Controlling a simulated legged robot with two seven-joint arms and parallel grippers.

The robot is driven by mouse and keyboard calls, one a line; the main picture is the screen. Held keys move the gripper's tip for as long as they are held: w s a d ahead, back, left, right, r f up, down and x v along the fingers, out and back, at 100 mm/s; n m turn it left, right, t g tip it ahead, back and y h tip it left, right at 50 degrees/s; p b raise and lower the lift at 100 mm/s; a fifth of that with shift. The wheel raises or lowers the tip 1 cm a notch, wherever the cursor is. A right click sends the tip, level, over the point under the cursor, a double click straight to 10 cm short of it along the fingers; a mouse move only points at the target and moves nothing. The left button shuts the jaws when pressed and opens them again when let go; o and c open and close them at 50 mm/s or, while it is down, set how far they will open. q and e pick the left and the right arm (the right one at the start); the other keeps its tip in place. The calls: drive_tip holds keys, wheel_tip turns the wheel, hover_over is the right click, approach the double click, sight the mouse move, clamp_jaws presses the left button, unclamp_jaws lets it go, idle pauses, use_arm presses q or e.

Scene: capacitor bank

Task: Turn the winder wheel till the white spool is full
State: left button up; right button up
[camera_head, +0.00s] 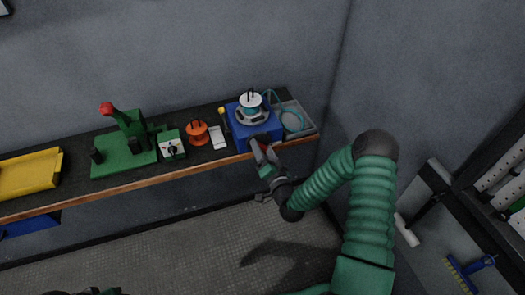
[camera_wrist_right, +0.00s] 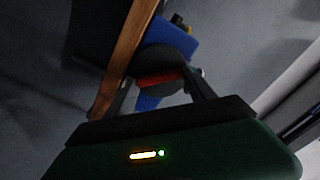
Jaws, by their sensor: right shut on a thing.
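The blue winder (camera_head: 258,133) stands on the shelf near its right end. The white spool (camera_head: 250,102) sits on top of it, upright, with teal cord around its middle; how full it is I cannot tell. My right gripper (camera_head: 264,158) is at the winder's front face. In the right wrist view my right gripper (camera_wrist_right: 165,82) has its fingers on either side of a dark round wheel (camera_wrist_right: 168,62) with a red part, in front of the blue winder body (camera_wrist_right: 180,32). It is shut on this wheel. My left gripper is not in view.
A grey tray (camera_head: 306,127) with teal cord is right of the winder. To the left are a white card (camera_head: 217,138), an orange spool (camera_head: 197,132), a green device (camera_head: 126,160) and a yellow tray (camera_head: 30,174).

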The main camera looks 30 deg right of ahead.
drive_tip(key=m, duration=0.4)
drive_tip(key=shift+d+f+m, duration=0.15)
drive_tip(key=shift+d+m, duration=0.05)
drive_tip(key=shift+m, duration=0.2)
drive_tip(key=shift+s+f+m+b, duration=0.1)
drive_tip(key=shift+m+b, duration=0.35)
drive_tip(key=shift+m, duration=1.35)
drive_tip(key=o, duration=1.4)
drive_tip(key=shift+d, duration=0.1)
drive_tip(key=p+v, duration=0.2)
drive_tip(key=v, duration=1.4)
drive_tip(key=shift+s, duration=0.35)
